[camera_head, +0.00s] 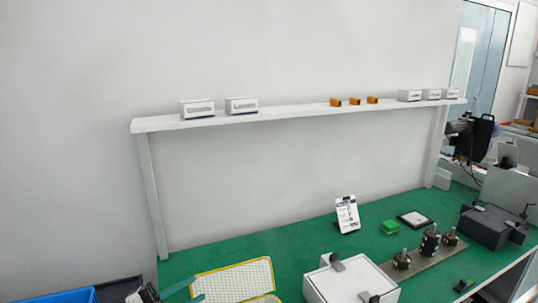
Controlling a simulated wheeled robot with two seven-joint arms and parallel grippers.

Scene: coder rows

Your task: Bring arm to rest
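What looks like my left gripper (146,293) shows as a small dark shape at the bottom edge, left of centre. It is beside the yellow-edged mesh case and right of the blue bin. Only a part of it is in the picture, and its fingers are too small and cut off to tell whether they are open or shut. I see nothing clearly held in it. My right gripper is not in view.
A white shelf (290,112) spans behind. A blue bin (68,296) stands left.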

